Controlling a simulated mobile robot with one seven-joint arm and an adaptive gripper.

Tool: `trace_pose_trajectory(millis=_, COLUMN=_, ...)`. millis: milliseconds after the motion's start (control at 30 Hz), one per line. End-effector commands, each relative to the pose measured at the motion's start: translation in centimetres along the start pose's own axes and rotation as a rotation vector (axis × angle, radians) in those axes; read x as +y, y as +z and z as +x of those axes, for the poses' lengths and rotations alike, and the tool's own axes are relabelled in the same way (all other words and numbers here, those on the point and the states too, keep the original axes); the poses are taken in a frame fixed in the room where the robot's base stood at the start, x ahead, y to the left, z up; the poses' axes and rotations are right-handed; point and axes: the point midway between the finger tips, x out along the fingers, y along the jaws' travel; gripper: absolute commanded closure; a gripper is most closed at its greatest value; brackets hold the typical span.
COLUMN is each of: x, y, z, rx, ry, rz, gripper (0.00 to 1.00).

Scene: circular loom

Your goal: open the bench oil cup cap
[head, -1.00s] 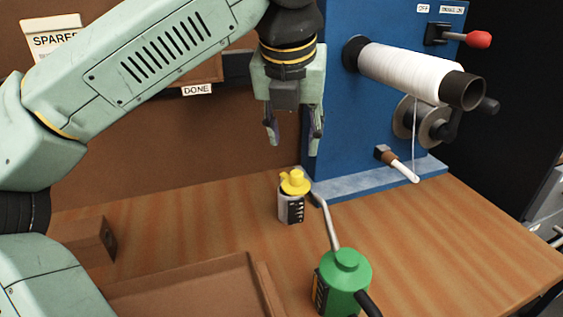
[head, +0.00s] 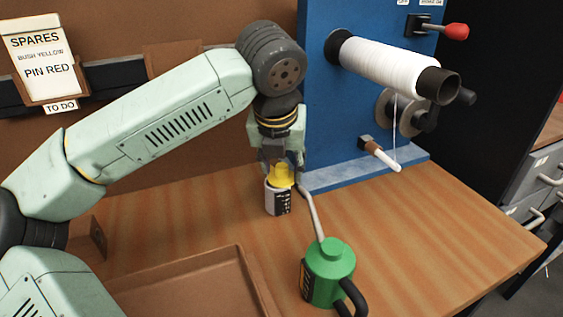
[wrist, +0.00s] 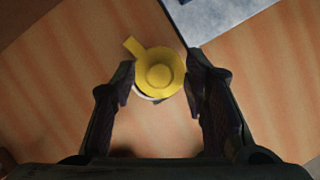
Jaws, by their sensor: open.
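The bench oil cup (head: 278,200) is a small white and black cup standing upright on the wooden bench. Its yellow cap (head: 281,176) is on top, with a knob in the middle and a tab at one side. My gripper (head: 281,171) points down over the cup, its fingertips at about the cap's height. In the wrist view the cap (wrist: 158,75) lies between the tips of my open gripper (wrist: 160,82), slightly ahead of them. The right finger is close to the cap's edge; I cannot tell whether it touches. The cup's body is mostly hidden under the cap there.
A green oil can (head: 330,272) with a long thin spout stands in front, its spout tip near the cup. The blue machine (head: 325,90) with a white thread spool (head: 390,68) rises behind right. A brown tray (head: 190,285) lies front left. The bench's right side is clear.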

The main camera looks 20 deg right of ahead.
Motion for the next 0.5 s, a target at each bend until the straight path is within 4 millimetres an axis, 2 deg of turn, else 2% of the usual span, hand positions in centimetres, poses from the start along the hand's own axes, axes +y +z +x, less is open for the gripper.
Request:
trace_pose_trajectory(millis=67, x=0.0, y=0.01, z=-0.01, rx=0.0, ry=0.0, rz=0.0, gripper=0.6)
trace_pose_trajectory(millis=500, x=0.02, y=0.01, z=-0.03, rx=0.0, ry=0.0, rz=0.0, gripper=0.9)
